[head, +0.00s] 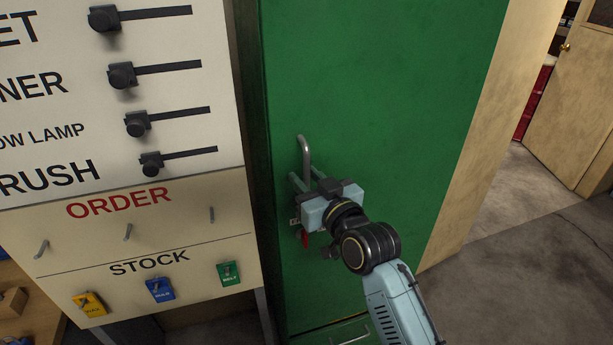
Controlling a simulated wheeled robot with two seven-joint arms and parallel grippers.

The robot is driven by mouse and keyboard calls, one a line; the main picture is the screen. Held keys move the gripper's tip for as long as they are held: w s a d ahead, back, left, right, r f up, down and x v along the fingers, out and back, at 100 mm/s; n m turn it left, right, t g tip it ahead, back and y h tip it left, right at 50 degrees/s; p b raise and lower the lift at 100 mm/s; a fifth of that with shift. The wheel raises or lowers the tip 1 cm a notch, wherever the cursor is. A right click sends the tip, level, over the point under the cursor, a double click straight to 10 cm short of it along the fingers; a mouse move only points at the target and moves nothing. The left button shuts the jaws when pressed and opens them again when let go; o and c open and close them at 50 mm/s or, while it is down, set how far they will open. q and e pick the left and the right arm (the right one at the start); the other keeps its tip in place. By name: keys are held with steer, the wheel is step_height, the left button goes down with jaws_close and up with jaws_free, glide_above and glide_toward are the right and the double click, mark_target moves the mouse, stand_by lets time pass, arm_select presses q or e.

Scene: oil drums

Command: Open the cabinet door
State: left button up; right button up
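The green cabinet door (375,75) fills the middle of the head view and looks closed. Its grey vertical bar handle (304,150) is near the door's left edge. My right gripper (305,181) is at the lower part of the handle. Its two fingers point at the door, apart, one on each side of the bar; I see no clear contact. The gripper body hides the handle's lower end. A small red item (304,238) hangs just below the gripper, by what looks like a lock. My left gripper is not in view.
Left of the cabinet is a white tool board (60,110) with black holders, hooks and coloured tags. A second handle (350,335) shows low on the cabinet. Open grey floor (520,255) lies to the right, with a beige door (575,100) beyond.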

steer(key=shift+w+a, duration=0.1)
steer(key=shift+w, duration=0.1)
jaws_close()
stand_by(0.3)
